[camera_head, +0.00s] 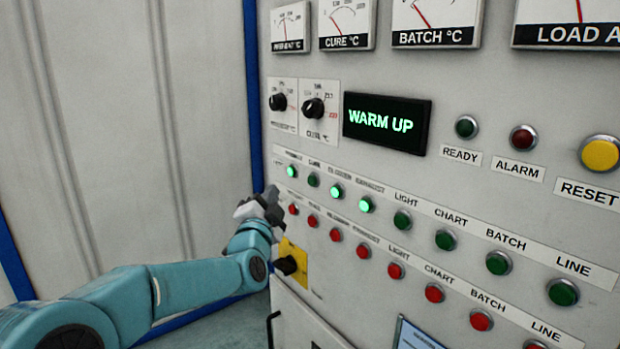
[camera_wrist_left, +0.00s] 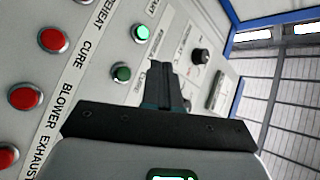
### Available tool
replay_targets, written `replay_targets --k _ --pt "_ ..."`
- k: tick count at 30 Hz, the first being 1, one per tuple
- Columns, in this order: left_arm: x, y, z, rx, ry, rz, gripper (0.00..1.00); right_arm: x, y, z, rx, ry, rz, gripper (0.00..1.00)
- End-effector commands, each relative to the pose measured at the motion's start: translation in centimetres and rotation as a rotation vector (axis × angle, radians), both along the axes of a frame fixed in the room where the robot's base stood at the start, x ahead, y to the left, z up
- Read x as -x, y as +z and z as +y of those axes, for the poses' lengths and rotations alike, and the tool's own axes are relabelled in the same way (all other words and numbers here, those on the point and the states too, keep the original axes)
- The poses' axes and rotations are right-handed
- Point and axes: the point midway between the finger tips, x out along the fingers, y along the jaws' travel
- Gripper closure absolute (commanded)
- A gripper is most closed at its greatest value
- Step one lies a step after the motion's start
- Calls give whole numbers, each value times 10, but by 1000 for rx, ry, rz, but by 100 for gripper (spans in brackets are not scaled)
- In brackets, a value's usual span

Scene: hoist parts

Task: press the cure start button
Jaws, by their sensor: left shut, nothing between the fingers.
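The cure start button (camera_head: 313,179) is a small green button, unlit, second from the left in the green row. In the left wrist view the cure start button (camera_wrist_left: 122,73) shows just left of my fingertips. My left gripper (camera_head: 272,194) is shut and empty, at the left edge of the panel, left of the button in the head view. It also shows in the left wrist view (camera_wrist_left: 163,68), its fingers pointing at the panel. I see no contact with the button; the exact gap to the panel cannot be told. My right gripper is not in view.
The lit preheat button (camera_head: 292,171) is the close neighbour on the left; the lit blower button (camera_head: 336,191) is on the right. A row of red buttons (camera_head: 312,221) runs below. A yellow-backed switch (camera_head: 290,264) sits below my gripper. The display (camera_head: 387,122) reads WARM UP.

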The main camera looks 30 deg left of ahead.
Motion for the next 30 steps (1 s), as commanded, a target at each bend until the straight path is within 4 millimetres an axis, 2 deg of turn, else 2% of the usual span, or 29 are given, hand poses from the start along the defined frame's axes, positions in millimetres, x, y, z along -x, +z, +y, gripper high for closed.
replay_targets --k 1,6,15,30 --pt "-8 4 -4 0 -4 2 100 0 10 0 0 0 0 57" --pt "-32 5 -14 1 -3 3 100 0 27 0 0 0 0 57" --pt "-60 2 -26 0 -1 0 100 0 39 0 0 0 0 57" --pt "-64 0 -27 -1 -1 0 100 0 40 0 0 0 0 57"
